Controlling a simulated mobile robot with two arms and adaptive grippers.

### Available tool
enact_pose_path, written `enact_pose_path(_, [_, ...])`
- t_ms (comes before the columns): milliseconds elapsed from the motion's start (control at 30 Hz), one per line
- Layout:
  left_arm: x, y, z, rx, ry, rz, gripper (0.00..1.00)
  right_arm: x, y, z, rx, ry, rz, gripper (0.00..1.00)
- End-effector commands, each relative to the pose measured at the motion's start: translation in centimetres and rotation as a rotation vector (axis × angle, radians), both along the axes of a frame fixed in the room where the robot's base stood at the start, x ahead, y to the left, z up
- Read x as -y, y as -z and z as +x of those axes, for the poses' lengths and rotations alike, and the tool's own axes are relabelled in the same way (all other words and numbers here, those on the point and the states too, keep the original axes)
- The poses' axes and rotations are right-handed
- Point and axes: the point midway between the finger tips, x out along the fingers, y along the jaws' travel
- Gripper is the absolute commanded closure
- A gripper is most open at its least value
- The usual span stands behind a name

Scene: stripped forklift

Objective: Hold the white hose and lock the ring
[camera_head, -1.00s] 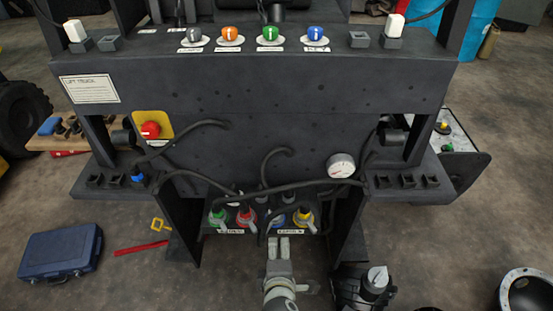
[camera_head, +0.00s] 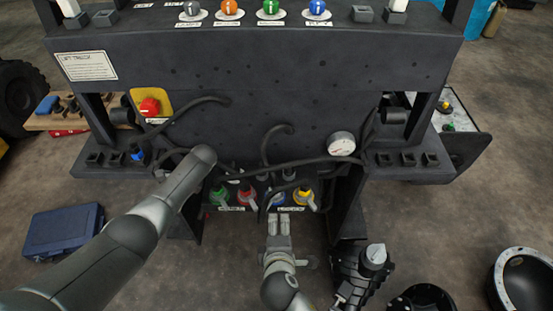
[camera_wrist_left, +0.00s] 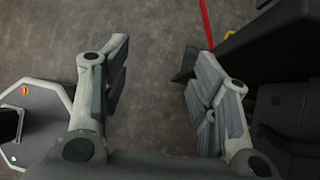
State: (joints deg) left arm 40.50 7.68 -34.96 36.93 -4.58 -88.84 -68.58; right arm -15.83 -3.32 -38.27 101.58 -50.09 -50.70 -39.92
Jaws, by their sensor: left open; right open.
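I cannot make out a white hose or its ring in either view. Dark hoses (camera_head: 290,163) cross the front of the forklift frame above coloured connectors: green (camera_head: 219,195), red (camera_head: 245,196), blue (camera_head: 279,198) and yellow (camera_head: 303,195). My right gripper (camera_head: 278,218) points at the lower connector panel from the front, with nothing seen between its fingers. My left arm reaches in from the left, its hand not clear in the head view. In the left wrist view, my left gripper (camera_wrist_left: 154,62) is open and empty over bare floor.
A round white gauge (camera_head: 341,144) and a red button (camera_head: 149,107) sit on the dark front panel. A blue case (camera_head: 62,232) lies on the floor at left. A black part with a grey knob (camera_head: 374,256) stands right of my right gripper. A red bar (camera_wrist_left: 205,20) lies on the floor.

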Motion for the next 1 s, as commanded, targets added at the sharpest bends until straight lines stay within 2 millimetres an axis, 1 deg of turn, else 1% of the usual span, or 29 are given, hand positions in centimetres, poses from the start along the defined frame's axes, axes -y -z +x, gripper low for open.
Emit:
enact_pose_path(33, [1.6, -2.6, 2.0, 0.017, 0.012, -0.010, 0.45, 0.0, 0.0, 0.0, 0.000, 0.000, 0.000, 0.46])
enact_pose_path(67, [2.4, -4.0, 2.9, 0.022, 0.016, -0.014, 0.45, 0.0, 0.0, 0.0, 0.000, 0.000, 0.000, 0.46])
enact_pose_path(100, [3.4, -5.8, 4.0, 0.028, 0.022, -0.021, 0.45, 0.0, 0.0, 0.0, 0.000, 0.000, 0.000, 0.46])
enact_pose_path(167, [4.9, -8.8, 5.5, 0.038, 0.034, -0.027, 0.45, 0.0, 0.0, 0.0, 0.000, 0.000, 0.000, 0.46])
enact_pose_path(200, [6.0, -10.7, 6.4, 0.044, 0.042, -0.033, 0.45, 0.0, 0.0, 0.0, 0.000, 0.000, 0.000, 0.46])
enact_pose_path(267, [7.9, -13.5, 7.5, 0.051, 0.063, -0.049, 0.45, 0.0, 0.0, 0.0, 0.000, 0.000, 0.000, 0.46])
enact_pose_path(300, [9.8, -14.9, 7.9, 0.052, 0.089, -0.081, 0.45, 0.0, 0.0, 0.0, 0.000, 0.000, 0.000, 0.46])
enact_pose_path(367, [13.4, -15.2, 7.8, 0.044, 0.145, -0.163, 0.45, 0.0, 0.0, 0.0, 0.000, 0.000, 0.000, 0.46])
enact_pose_path(400, [15.7, -15.2, 7.6, 0.037, 0.184, -0.223, 0.45, 0.0, 0.0, 0.0, 0.000, 0.000, 0.000, 0.46])
enact_pose_path(467, [19.2, -15.2, 7.0, 0.026, 0.242, -0.309, 0.45, 0.0, 0.0, 0.0, 0.000, 0.000, 0.000, 0.46])
enact_pose_path(500, [21.2, -15.3, 6.6, 0.019, 0.278, -0.362, 0.45, 0.0, 0.0, 0.0, 0.000, 0.000, 0.000, 0.46])
enact_pose_path(600, [25.9, -15.7, 5.3, -0.003, 0.360, -0.477, 0.45, 0.0, 0.0, 0.0, 0.000, 0.000, 0.000, 0.46])
enact_pose_path(700, [29.2, -16.1, 4.0, -0.024, 0.421, -0.561, 0.45, 0.0, 0.0, 0.0, 0.000, 0.000, 0.000, 0.46])
enact_pose_path(800, [31.3, -16.5, 3.0, -0.040, 0.460, -0.617, 0.45, 0.0, 0.0, 0.0, 0.000, 0.000, 0.000, 0.46])
enact_pose_path(833, [31.7, -16.5, 2.8, -0.044, 0.468, -0.626, 0.45, 0.0, 0.0, 0.0, 0.000, 0.000, 0.000, 0.46])
enact_pose_path(900, [32.4, -16.5, 2.5, -0.051, 0.480, -0.644, 0.45, 0.0, 0.0, 0.0, 0.000, 0.000, 0.000, 0.46])
enact_pose_path(1000, [32.7, -15.9, 2.3, -0.054, 0.486, -0.653, 0.45, 0.0, 0.0, 0.0, 0.000, 0.000, 0.000, 0.46])
